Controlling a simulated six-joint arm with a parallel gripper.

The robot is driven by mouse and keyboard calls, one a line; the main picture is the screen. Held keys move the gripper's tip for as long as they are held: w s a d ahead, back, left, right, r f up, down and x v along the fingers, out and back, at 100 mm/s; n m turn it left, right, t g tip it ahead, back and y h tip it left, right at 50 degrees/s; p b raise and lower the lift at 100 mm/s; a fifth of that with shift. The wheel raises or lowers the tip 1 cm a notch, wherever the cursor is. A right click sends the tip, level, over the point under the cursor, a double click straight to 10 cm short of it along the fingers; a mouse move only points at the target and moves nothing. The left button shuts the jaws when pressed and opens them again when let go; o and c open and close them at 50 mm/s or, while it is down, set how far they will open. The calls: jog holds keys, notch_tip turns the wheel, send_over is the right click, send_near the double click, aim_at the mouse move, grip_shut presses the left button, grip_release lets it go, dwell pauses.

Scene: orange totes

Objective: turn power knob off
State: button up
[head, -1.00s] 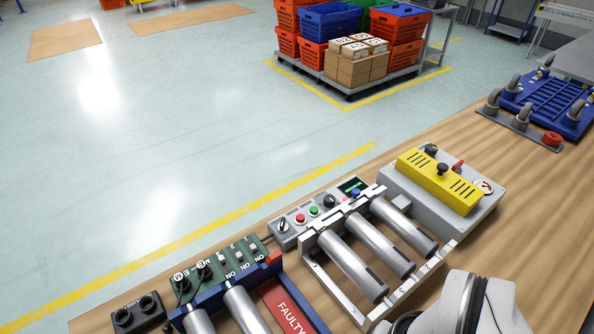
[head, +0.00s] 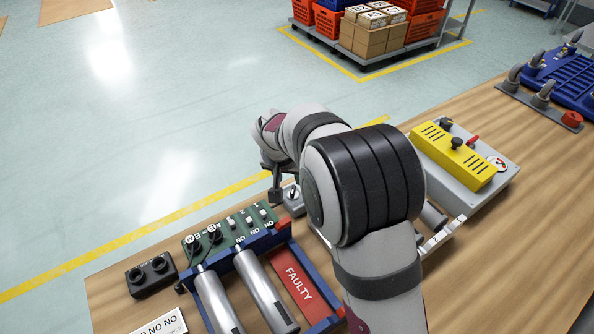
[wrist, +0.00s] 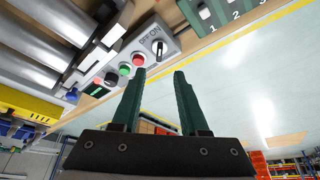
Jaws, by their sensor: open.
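The power knob is a black rotary knob (wrist: 159,49) with a white pointer line, on a light grey plate at the end of a grey control box (wrist: 140,58). Lettering that appears to read OFF and ON is printed beside it. In the head view the knob (head: 292,194) shows just past my gripper (head: 275,192). In the wrist view my gripper (wrist: 160,76) is open and empty, with its two dark green fingers apart. The knob lies beyond the fingertips, roughly in line with the gap, and no contact shows. My arm hides most of the control box in the head view.
Red (wrist: 139,60) and green (wrist: 125,70) buttons, a second black knob (wrist: 111,78) and a small display sit along the same box. A blue rack (head: 318,284) with a red FAULTY panel and a yellow-topped unit (head: 453,155) flank it.

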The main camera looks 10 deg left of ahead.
aim_at(293, 189)
jog(key=x, duration=0.8)
jog(key=shift+w+f, duration=0.1)
jog(key=shift+f, duration=0.25)
grip_shut()
